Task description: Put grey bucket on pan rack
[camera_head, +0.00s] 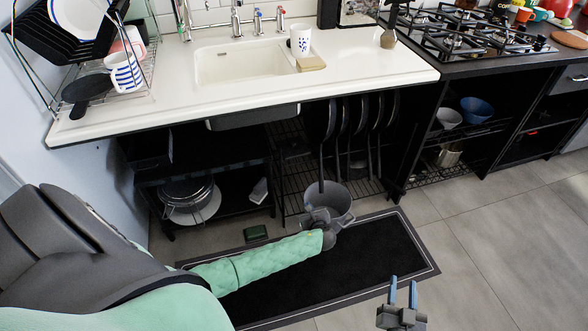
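The grey bucket (335,198) is low under the counter, in front of the pan rack (301,176), a black wire rack with several dark pans (344,118) hanging above it. I cannot tell whether the bucket rests on the floor or is held up. My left gripper (322,222) is at the bucket's near left side; its fingers are hidden, so its grip is unclear. My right gripper (403,293) has blue fingers set apart. It is open and empty over the floor at the lower right, away from the bucket.
A shelf at left holds pots (187,190). The sink counter (380,72) overhangs the rack. The floor at right is clear.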

